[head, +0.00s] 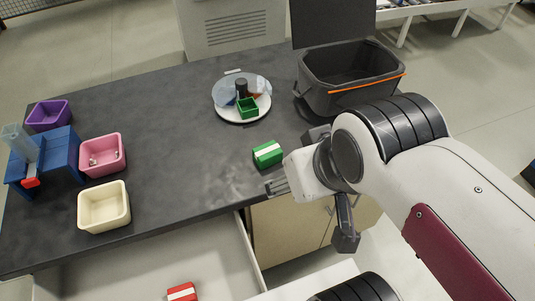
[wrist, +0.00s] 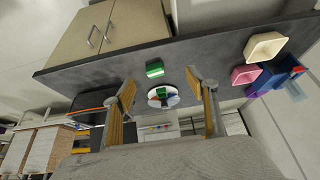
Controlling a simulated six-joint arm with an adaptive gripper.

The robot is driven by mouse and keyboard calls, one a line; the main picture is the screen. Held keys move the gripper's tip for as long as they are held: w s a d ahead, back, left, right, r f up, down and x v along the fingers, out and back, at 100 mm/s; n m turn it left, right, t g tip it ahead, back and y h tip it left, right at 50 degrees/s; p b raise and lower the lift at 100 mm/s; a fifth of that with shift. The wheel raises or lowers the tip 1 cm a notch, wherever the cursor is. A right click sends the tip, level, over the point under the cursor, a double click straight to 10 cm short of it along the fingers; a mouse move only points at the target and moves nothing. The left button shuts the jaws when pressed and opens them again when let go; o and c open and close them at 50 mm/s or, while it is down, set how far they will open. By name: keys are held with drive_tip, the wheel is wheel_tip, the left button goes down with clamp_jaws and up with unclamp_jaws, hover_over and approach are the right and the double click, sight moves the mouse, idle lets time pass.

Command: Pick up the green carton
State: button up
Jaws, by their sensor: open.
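The green carton (head: 267,153), with a white stripe on top, lies on the dark table near its front edge. It also shows in the wrist view (wrist: 154,69), above the gap between my fingertips and clear of both. My gripper (head: 296,160) is just right of the carton in the head view. In the wrist view my gripper (wrist: 161,82) has its two fingers spread wide with nothing between them.
A round white tray (head: 232,118) holding a green open box (head: 247,107) stands behind the carton. A black open bin (head: 350,75) is at the back right. Purple (head: 48,115), pink (head: 102,155) and cream (head: 104,207) bins and a blue stand (head: 62,150) are at left. A red carton (head: 182,292) lies in an open drawer (head: 165,260). The middle table is clear.

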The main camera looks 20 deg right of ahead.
drive_tip(key=n+g, duration=0.6)
drive_tip(key=n, duration=1)
hover_over(264, 151)
drive_tip(key=f, duration=1.7)
drive_tip(key=shift+s+f, duration=0.2)
drive_tip(key=shift+f, duration=0.15)
drive_tip(key=shift+w+d+r+n, duration=0.1)
drive_tip(key=shift+w+r+n, duration=0.1)
drive_tip(key=shift+n, duration=0.5)
drive_tip(key=shift+w+n, duration=0.1)
drive_tip(key=shift+n, duration=1.1)
drive_tip(key=shift+f, duration=0.1)
drive_tip(key=shift+f, duration=1.25)
